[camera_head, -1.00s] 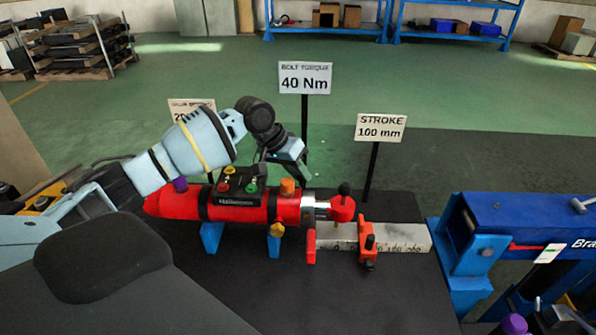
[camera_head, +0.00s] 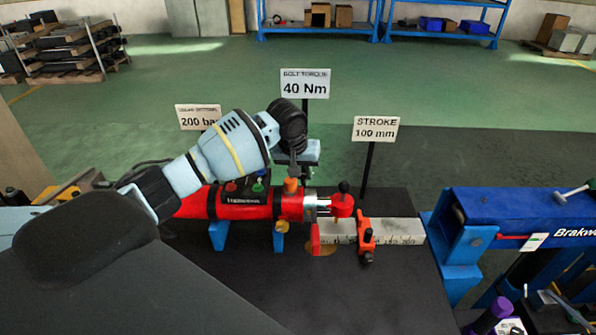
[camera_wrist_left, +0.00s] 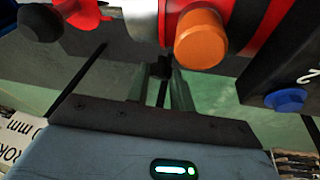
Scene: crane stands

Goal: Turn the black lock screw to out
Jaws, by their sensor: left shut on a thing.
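The red cylinder (camera_head: 240,202) lies on the dark bench on blue supports, with an orange cap (camera_head: 290,186) on top. My left gripper (camera_head: 306,152) is behind the cylinder, near the orange cap; its fingertips are hidden in the head view. In the left wrist view, the left gripper's fingers (camera_wrist_left: 162,82) are shut on a small black screw (camera_wrist_left: 162,66) on the far side of the cylinder, beside the orange cap (camera_wrist_left: 201,39). The head view does not show this screw. Its turned position cannot be told. My right gripper is not in view.
A black-knobbed lever (camera_head: 343,187) stands at the cylinder's right end. A scale bar (camera_head: 395,231) with an orange slider (camera_head: 365,238) lies right of it. The stroke sign (camera_head: 375,129) and bolt torque sign (camera_head: 305,84) stand behind. A blue machine (camera_head: 520,213) is at the right.

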